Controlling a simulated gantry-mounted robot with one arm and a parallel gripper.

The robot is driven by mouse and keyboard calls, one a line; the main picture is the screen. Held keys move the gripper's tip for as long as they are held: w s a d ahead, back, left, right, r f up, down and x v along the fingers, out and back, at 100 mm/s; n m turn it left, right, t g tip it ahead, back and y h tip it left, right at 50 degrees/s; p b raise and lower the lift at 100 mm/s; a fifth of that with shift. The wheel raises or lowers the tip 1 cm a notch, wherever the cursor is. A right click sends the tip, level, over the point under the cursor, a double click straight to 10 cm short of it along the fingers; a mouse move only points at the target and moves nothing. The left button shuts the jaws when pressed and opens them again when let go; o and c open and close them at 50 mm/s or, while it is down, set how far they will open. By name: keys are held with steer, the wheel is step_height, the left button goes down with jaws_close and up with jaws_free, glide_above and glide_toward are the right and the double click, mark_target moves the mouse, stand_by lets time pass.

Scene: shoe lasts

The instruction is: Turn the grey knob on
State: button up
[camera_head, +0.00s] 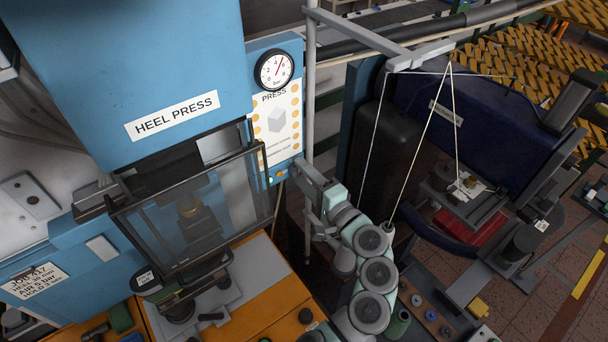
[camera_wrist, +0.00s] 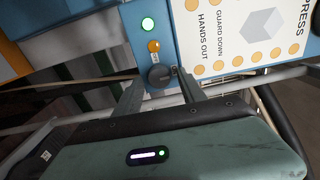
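The grey knob (camera_wrist: 160,76) is dark and round, on the lower edge of the blue press panel in the wrist view. A small white label sits just above it. My gripper (camera_wrist: 159,84) has one finger on each side of the knob, with the tips spread apart and a narrow gap seeming to show on each side. Contact is hard to judge. In the head view my gripper (camera_head: 291,174) reaches the lower corner of the panel beside the heel press (camera_head: 170,115), and the knob is largely hidden there.
Above the knob are an orange button (camera_wrist: 153,46) and a lit green lamp (camera_wrist: 147,24). A pressure gauge (camera_head: 274,69) tops the panel. A clear guard (camera_head: 195,215) stands left of my arm, and a grey vertical pole (camera_head: 310,90) stands close by.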

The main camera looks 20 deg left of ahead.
steer(key=shift+o, duration=0.2)
steer(key=b+v, duration=0.3)
steer(key=v, duration=0.7)
steer(key=shift+s+d, duration=0.15)
steer(key=shift+d, duration=0.2)
